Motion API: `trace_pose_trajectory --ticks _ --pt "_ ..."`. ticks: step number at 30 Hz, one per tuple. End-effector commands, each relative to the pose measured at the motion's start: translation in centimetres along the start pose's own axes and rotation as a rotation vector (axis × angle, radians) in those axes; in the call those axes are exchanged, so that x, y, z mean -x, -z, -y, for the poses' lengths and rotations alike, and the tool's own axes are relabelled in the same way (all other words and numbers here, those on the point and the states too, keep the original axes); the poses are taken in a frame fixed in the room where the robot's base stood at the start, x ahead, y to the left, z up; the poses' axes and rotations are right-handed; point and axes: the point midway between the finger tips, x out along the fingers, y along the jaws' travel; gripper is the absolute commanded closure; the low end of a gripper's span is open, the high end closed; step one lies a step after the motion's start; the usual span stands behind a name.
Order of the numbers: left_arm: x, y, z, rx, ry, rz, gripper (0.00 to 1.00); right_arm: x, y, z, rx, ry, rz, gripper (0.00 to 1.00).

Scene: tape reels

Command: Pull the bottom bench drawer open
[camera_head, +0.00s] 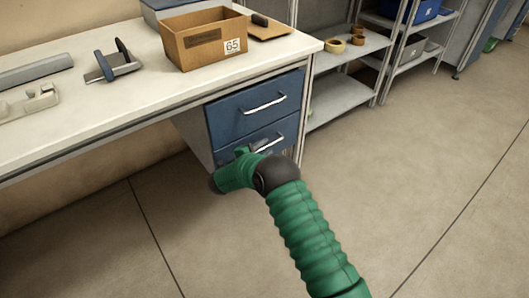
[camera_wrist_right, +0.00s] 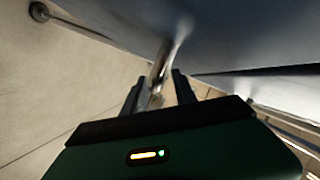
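The bench's drawer unit has two blue drawer fronts, each with a silver bar handle. The upper drawer (camera_head: 235,116) is shut. The bottom drawer (camera_head: 285,131) looks flush with it, its lower part hidden behind my right arm. My right gripper (camera_head: 245,151) is at the bottom drawer's front, by the left part of its handle (camera_head: 270,143). In the right wrist view, the two dark fingers (camera_wrist_right: 158,82) stand apart, with the metal handle (camera_wrist_right: 161,60) running between them and space visible beside it. Contact cannot be made out. My left gripper is out of view.
The white bench top (camera_head: 150,95) above holds a cardboard box (camera_head: 203,42) marked 65, a grey and blue holder (camera_head: 113,63) and other items. A metal shelf (camera_head: 340,98) with tape reels stands to the right. The floor (camera_head: 420,160) in front is clear.

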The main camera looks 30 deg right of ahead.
Motion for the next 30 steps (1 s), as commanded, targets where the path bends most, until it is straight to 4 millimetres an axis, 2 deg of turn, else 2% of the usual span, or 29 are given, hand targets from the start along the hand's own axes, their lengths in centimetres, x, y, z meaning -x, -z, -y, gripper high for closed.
trace_pose_trajectory --ticks 8,15,16,30 --pt "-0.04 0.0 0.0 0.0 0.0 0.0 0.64 -0.25 0.03 0.04 0.001 0.0 0.0 0.67" --pt "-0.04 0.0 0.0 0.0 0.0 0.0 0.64 -0.22 0.01 0.01 0.001 0.0 0.001 0.98" --pt "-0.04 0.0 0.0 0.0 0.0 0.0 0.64 -0.22 0.0 0.01 0.001 -0.001 0.001 1.0" --pt "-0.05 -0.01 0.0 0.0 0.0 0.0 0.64 -0.19 -0.07 -0.1 0.001 -0.002 0.002 1.0"
